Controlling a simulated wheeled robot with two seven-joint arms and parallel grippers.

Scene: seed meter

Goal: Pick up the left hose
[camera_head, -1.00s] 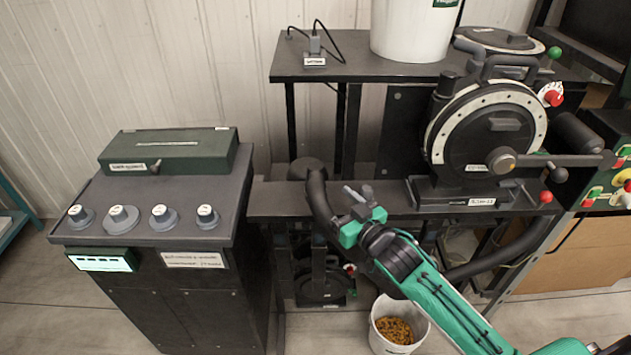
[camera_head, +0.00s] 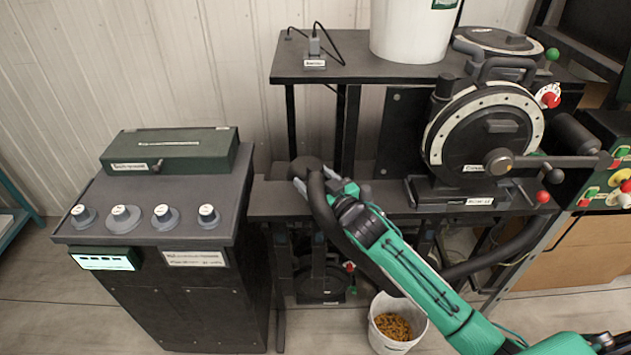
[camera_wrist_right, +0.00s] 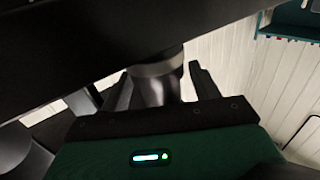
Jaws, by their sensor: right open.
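The left hose (camera_head: 319,207) is a thick black tube. It curves down from a round black cap at the left end of the lower shelf and runs behind my right arm. My right gripper (camera_head: 332,181) is at the hose's upper end, with the hose crossing in front of part of it. In the right wrist view, the open fingers of my right gripper (camera_wrist_right: 160,82) stand on either side of a dark, round hose piece (camera_wrist_right: 157,84). Whether the fingers touch it cannot be told. My left gripper is not in view.
The seed meter (camera_head: 485,130) with its round disc and crank stands right of the hose. A control cabinet (camera_head: 160,285) with several knobs stands at left. A white bucket of seeds (camera_head: 382,345) is on the floor below my arm. An upper shelf (camera_head: 350,70) is behind.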

